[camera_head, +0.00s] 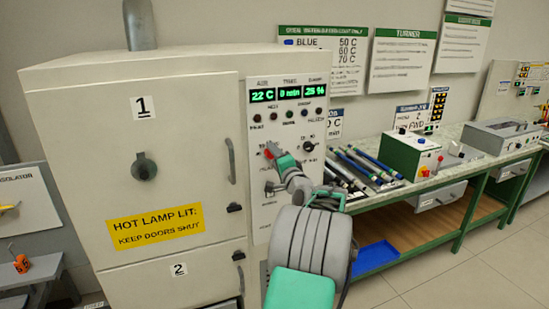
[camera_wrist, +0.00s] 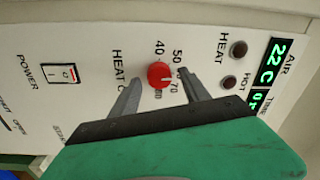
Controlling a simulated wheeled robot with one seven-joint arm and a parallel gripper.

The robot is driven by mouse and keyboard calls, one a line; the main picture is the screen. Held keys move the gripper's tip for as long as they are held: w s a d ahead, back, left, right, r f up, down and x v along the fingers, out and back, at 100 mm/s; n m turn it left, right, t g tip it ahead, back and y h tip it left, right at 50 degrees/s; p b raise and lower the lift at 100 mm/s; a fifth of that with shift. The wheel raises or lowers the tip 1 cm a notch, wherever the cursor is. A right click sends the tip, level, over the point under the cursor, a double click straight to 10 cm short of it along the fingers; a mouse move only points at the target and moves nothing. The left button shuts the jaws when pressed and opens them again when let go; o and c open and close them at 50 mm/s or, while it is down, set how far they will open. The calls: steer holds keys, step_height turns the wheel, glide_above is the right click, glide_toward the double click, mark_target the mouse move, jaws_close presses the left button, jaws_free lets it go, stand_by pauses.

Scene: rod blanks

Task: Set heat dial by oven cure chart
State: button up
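The red heat dial (camera_wrist: 159,76) is on the oven's white control panel, with 40, 50 and 70 readable around it. It also shows as a small red spot in the head view (camera_head: 268,153). My gripper (camera_wrist: 160,76) is open, its fingertips on either side of the dial with a visible gap at each. In the head view my gripper (camera_head: 272,155) reaches to the panel. The dial's exact setting is unclear. The green-headed cure chart (camera_head: 349,52) hangs behind the oven; BLUE, 50 C, 60 C and 70 C show, the lower left hidden by the oven.
The oven (camera_head: 90,110) has closed doors 1 and 2 and a yellow hot-lamp sign (camera_head: 155,226). Its display (camera_head: 289,94) reads 22 C, 0 min, 28 %. A power switch (camera_wrist: 61,74) is left of the dial. A bench with rods (camera_head: 352,168) stands right; floor is clear in front.

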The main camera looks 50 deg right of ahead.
steer(key=b+v, duration=0.1)
steer(key=v, duration=0.6)
steer(key=shift+s+a+b, duration=0.2)
steer(key=shift+s+b, duration=0.15)
steer(key=shift+b, duration=0.05)
